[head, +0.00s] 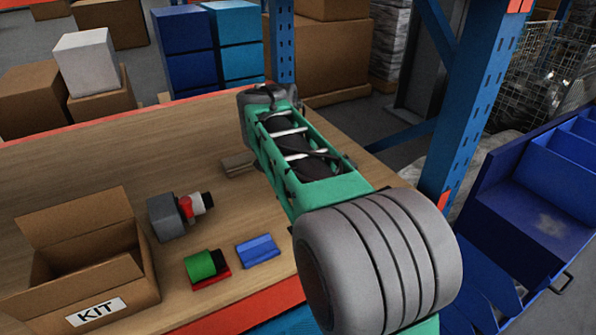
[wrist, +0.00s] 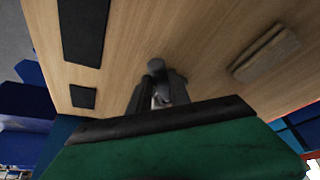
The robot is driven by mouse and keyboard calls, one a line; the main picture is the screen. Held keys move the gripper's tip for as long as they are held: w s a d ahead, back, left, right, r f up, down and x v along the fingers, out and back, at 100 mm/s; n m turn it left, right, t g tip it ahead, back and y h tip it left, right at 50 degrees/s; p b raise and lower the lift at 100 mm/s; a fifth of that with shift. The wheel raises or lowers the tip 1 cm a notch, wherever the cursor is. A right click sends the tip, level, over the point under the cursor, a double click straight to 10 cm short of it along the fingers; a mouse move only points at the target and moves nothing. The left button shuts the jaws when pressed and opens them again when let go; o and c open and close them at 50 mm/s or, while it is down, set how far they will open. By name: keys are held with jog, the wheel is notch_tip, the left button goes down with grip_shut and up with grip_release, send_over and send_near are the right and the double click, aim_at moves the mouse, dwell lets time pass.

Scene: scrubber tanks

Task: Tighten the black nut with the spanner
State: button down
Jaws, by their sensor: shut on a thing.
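A grey block (head: 166,217) on the table carries a red collar (head: 186,207) and a black piece with a pale end (head: 203,201), which looks like the black nut on its fitting. In the wrist view my gripper (wrist: 160,92) is shut on a narrow grey metal thing (wrist: 156,66), likely the spanner, just above or at the wood surface. Most of it is hidden by the fingers, so its jaw end cannot be made out. In the head view my arm reaches to the back of the table and hides my fingers, well apart from the block.
An open KIT carton (head: 97,292) stands at the table's front left. A green cylinder on a red base (head: 205,266) and a blue block (head: 258,250) lie near the front edge. A brown-grey bar (wrist: 264,52) lies right of my gripper, and dark flat patches (wrist: 82,28) lie left.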

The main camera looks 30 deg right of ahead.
jog(key=shift+d, duration=0.1)
jog(key=shift+s+d+b, duration=0.1)
jog(key=shift+b, duration=0.3)
jog(key=shift+s+d+n+b, duration=0.25)
jog(key=shift+n+b, duration=0.2)
jog(key=shift+n, duration=0.25)
jog(key=shift+r, duration=0.15)
jog(key=shift+r+p, duration=1.45)
jog(key=shift+r, duration=0.1)
jog(key=c, duration=1.7)
grip_release()
jog(key=shift+a+f, duration=0.1)
jog(key=shift+c, duration=0.2)
grip_shut()
